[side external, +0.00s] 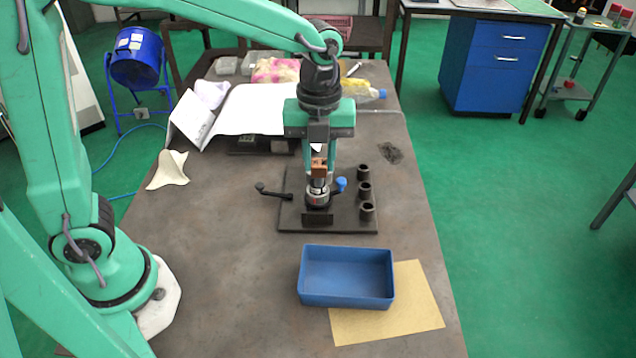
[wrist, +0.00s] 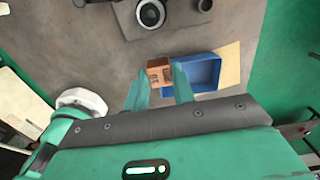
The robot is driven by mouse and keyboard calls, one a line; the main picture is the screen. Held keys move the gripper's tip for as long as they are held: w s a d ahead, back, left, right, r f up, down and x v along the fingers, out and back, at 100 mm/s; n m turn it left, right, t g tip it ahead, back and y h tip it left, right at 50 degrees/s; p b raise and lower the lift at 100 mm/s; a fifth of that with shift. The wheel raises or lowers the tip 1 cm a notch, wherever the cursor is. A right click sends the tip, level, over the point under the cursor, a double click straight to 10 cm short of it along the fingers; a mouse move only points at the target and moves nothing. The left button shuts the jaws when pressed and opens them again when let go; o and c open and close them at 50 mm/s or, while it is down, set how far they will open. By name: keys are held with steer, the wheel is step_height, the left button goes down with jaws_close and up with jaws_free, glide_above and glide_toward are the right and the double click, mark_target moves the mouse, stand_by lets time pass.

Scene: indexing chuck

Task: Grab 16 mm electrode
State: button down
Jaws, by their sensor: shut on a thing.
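My gripper (side external: 319,162) points down over the black fixture plate (side external: 289,222) and is shut on a copper-coloured electrode block (side external: 319,172). In the wrist view the block (wrist: 159,73) sits between my two fingertips (wrist: 158,72). Its size cannot be read. In the side view it lines up just above the silver and black chuck (side external: 318,199). The wrist view shows the round top of the chuck (wrist: 151,13) apart from the block. Whether the block's lower end touches the chuck is hard to tell.
A black lever (side external: 272,192) sticks out left of the chuck and a blue-knobbed handle (side external: 339,185) stands at its right. Three black sockets (side external: 365,190) line the plate's right side. A blue tray (side external: 346,303) sits in front, partly on a yellow sheet (side external: 412,305). Papers (side external: 240,110) lie behind.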

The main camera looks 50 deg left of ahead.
mark_target(321, 162)
steer(key=s+d+r, duration=0.3)
steer(key=s+d, duration=0.1)
steer(key=shift+d+r, duration=0.35)
